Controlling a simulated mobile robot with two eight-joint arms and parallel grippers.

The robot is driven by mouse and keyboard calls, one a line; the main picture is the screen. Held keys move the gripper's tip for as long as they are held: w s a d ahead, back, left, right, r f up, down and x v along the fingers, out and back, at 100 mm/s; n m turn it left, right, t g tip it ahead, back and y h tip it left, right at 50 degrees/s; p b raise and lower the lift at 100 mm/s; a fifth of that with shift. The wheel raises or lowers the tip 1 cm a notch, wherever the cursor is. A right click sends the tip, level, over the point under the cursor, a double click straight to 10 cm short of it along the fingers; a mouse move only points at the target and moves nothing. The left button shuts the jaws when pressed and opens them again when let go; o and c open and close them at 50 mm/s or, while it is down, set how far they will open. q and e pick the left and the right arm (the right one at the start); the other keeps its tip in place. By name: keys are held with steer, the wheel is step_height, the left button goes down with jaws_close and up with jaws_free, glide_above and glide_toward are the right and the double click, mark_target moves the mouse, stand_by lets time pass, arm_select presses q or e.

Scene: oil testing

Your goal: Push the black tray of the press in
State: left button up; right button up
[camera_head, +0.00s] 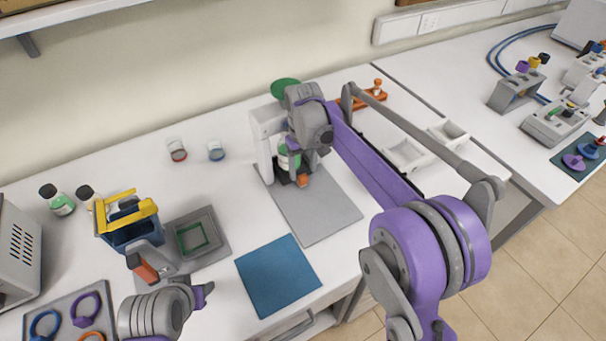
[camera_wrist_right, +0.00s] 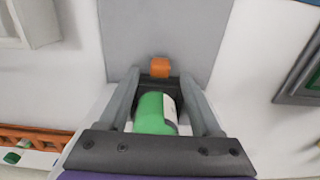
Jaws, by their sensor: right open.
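The press (camera_head: 262,140) is a white device with a green round top (camera_head: 285,87), standing on a grey mat. Its black tray (camera_wrist_right: 160,83) with an orange handle (camera_wrist_right: 159,67) sticks out at the front; the handle also shows in the head view (camera_head: 303,181). A green and white container (camera_wrist_right: 153,113) appears to stand on the tray. My right gripper (camera_wrist_right: 160,76) is open, with its fingers on either side of the container; contact cannot be told. My right arm partly hides the press in the head view. My left gripper (camera_head: 204,293) is low at the left, its jaws unclear.
The grey mat (camera_head: 325,210) in front of the press is bare. A blue mat (camera_head: 278,276) lies nearer the edge. Two small jars (camera_head: 177,150) stand left of the press. A blue and yellow device (camera_head: 127,220) stands further left. White trays (camera_head: 405,155) lie right.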

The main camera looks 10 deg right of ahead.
step_height(320, 180, up, 7)
stand_by(0.3)
steer(key=shift+r, duration=0.1)
steer(key=s+d+m+t, duration=0.25)
steer(key=s+d, duration=0.25)
steer(key=s, duration=0.8)
steer(key=s+d+f+t, duration=0.1)
steer(key=s+f, duration=0.1)
steer(key=s, duration=0.2)
steer(key=s+d+f+m+t, duration=0.1)
steer(key=s+f, duration=0.2)
steer(key=s, duration=0.2)
steer(key=s+d+f+t, duration=0.1)
steer(key=s+f, duration=0.2)
steer(key=s, duration=0.2)
steer(key=shift+s+f+m, duration=0.25)
steer(key=shift+s+f, duration=0.05)
steer(key=shift+f, duration=0.05)
steer(key=shift+c, duration=0.2)
stand_by(0.4)
